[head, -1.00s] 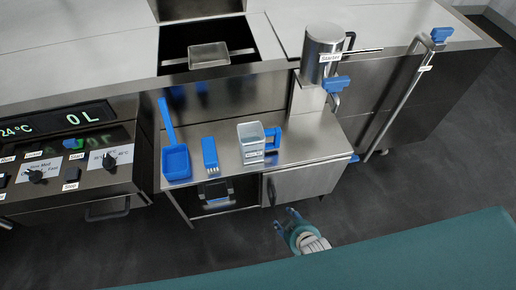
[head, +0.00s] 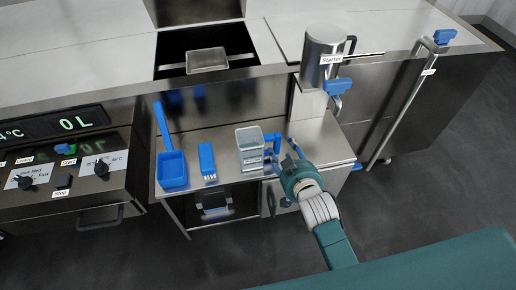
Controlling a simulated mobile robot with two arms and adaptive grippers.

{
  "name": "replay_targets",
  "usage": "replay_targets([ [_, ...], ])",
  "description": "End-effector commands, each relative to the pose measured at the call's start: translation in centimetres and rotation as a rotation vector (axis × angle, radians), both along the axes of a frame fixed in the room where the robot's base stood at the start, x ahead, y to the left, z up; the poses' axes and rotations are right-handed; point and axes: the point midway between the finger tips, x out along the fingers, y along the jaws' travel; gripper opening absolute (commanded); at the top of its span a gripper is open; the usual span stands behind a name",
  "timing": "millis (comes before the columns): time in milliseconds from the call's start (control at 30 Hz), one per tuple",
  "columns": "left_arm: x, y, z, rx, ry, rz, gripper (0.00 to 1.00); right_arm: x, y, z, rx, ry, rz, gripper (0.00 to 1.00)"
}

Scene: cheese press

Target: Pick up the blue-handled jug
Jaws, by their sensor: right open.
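The blue-handled jug (head: 250,147), a clear squarish vessel with a dark label, stands upright on the steel side table. Its blue handle is on its right side, partly hidden by my gripper. My right gripper (head: 291,150) is open beside the handle, above the table's front right part. I cannot tell whether its fingers touch the handle. My left gripper is not in view.
A steel starter canister (head: 324,50) with a blue-handled tap (head: 339,87) stands behind right. A control panel (head: 75,175) is at left.

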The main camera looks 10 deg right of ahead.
Motion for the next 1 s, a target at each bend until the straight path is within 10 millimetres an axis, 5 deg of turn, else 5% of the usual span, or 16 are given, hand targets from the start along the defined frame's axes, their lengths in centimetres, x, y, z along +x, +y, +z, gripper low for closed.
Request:
replay_targets([
  [300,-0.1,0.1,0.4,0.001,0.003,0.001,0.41,4.2,0.5,-1.2,-0.001,0.000,0.001,0.47],
  [600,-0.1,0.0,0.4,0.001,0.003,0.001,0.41,4.5,0.6,-1.4,0.000,0.000,0.001,0.47],
  [833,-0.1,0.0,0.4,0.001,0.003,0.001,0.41,4.5,0.6,-1.4,0.000,0.000,0.001,0.01],
  [1000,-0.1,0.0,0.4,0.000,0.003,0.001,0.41,4.6,0.6,-1.2,0.002,-0.005,0.001,0.00],
])
